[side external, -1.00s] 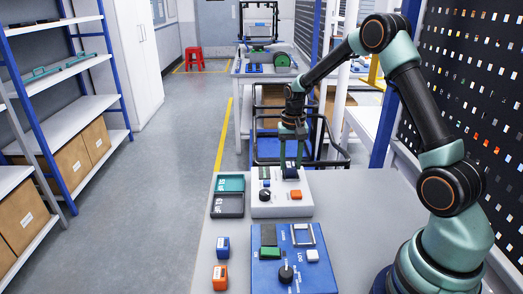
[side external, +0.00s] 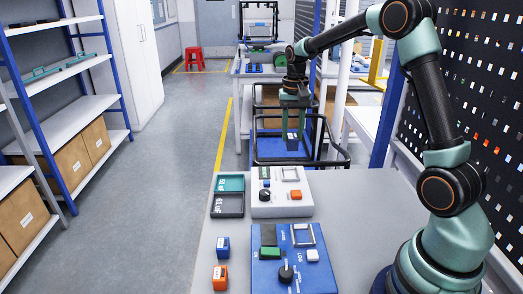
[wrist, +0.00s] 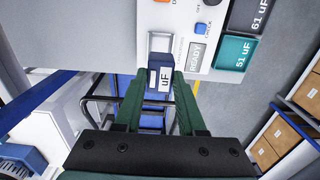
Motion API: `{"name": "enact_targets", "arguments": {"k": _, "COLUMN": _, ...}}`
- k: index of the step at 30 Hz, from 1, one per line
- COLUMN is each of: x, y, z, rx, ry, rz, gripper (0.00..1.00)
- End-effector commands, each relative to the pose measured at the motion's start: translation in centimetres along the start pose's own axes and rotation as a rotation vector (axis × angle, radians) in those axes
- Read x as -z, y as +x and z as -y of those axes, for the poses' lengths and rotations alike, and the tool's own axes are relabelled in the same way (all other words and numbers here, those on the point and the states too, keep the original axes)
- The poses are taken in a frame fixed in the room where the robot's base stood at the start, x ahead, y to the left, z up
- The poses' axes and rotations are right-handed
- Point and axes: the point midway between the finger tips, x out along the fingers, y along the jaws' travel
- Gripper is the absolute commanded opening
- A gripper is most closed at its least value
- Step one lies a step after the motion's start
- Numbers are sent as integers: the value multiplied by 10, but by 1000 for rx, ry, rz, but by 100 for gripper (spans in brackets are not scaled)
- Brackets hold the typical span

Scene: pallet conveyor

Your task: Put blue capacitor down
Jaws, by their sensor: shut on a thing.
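My gripper (side external: 293,125) is shut on a dark blue capacitor (side external: 292,139) and holds it up in the air beyond the white tester (side external: 267,210). In the wrist view the blue capacitor (wrist: 160,84), with a white label reading "uF", sits between the green fingers of my gripper (wrist: 159,85). The tester has an empty framed slot (side external: 291,175) at its far end, and its display reads "READY" (wrist: 197,56). A teal tray (side external: 230,176) marked 51 uF and a dark grey tray (side external: 228,213) marked 61 uF lie left of the tester; both look empty.
A black-framed cart (side external: 270,157) stands beyond the table. The table's right part is clear.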

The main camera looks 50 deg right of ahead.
Motion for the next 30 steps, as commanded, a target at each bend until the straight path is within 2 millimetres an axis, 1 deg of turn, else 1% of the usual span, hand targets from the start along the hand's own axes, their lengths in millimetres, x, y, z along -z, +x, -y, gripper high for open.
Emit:
{"name": "enact_targets", "arguments": {"k": 1, "x": 1, "y": -16, "z": 1, "rx": 3, "ry": 0, "rz": -7, "gripper": 0}}
{"name": "enact_targets", "arguments": {"k": 3, "x": 2, "y": -35, "z": 1, "rx": 3, "ry": 0, "rz": -7, "gripper": 0}}
{"name": "enact_targets", "arguments": {"k": 6, "x": 1, "y": -58, "z": 0, "rx": 3, "ry": 0, "rz": -5, "gripper": 0}}
{"name": "enact_targets", "arguments": {"k": 9, "x": 1, "y": -77, "z": 0, "rx": 2, "ry": 0, "rz": -3, "gripper": 0}}
{"name": "enact_targets", "arguments": {"k": 13, "x": 1, "y": -93, "z": 0, "rx": 1, "ry": 0, "rz": -2, "gripper": 0}}
{"name": "enact_targets", "arguments": {"k": 17, "x": 2, "y": -101, "z": 5, "rx": 0, "ry": -2, "rz": 0, "gripper": 0}}
{"name": "enact_targets", "arguments": {"k": 20, "x": 6, "y": -102, "z": 19, "rx": 0, "ry": -4, "rz": 0, "gripper": 0}}
{"name": "enact_targets", "arguments": {"k": 23, "x": 10, "y": -98, "z": 43, "rx": -1, "ry": -6, "rz": 1, "gripper": 0}}
{"name": "enact_targets", "arguments": {"k": 27, "x": 14, "y": -91, "z": 85, "rx": -1, "ry": -6, "rz": 2, "gripper": 0}}
{"name": "enact_targets", "arguments": {"k": 30, "x": 13, "y": -84, "z": 113, "rx": -1, "ry": -6, "rz": 2, "gripper": 0}}
